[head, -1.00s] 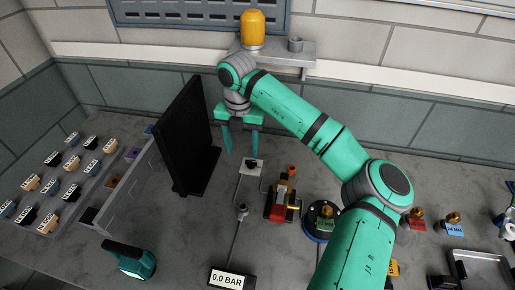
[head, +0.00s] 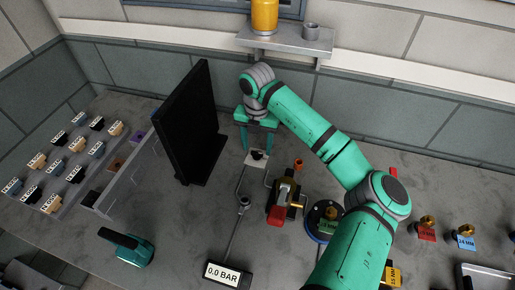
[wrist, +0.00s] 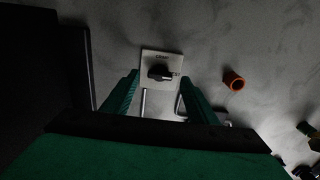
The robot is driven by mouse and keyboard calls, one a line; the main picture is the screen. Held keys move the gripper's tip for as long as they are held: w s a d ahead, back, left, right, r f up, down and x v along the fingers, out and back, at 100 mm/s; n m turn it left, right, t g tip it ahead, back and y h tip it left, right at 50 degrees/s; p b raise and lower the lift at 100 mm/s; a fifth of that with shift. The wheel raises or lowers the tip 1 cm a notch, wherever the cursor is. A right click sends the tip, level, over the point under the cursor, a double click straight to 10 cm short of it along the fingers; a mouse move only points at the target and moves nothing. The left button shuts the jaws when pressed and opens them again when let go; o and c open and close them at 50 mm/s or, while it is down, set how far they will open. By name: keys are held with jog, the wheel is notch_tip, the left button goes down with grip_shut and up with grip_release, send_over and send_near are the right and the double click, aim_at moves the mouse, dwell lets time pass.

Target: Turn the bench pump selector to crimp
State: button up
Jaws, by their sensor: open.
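The pump selector is a black knob (head: 258,155) on a small pale plate (wrist: 152,58) lying on the bench. In the wrist view the knob (wrist: 160,73) looks elongated sideways. A label at the plate's top edge seems to read CRIMP; another at its right is partly cut off and seems to end in ST. Which label the knob points at is hard to tell. My gripper (head: 256,146) is open and empty above the selector. In the wrist view its fingertips (wrist: 160,80) stand to either side of the knob, apart from it.
A black upright panel (head: 190,125) stands close to the left of my gripper. A red and brass pump (head: 285,205) and an orange cap (wrist: 233,79) lie to the right. A 0.0 BAR display (head: 228,273) is in front. Labelled blocks (head: 60,165) fill a rack at left.

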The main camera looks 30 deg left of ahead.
aim_at(257, 154)
jog(key=shift+f, duration=1.05)
jog(key=c, duration=1.1)
jog(key=shift+o, duration=0.2)
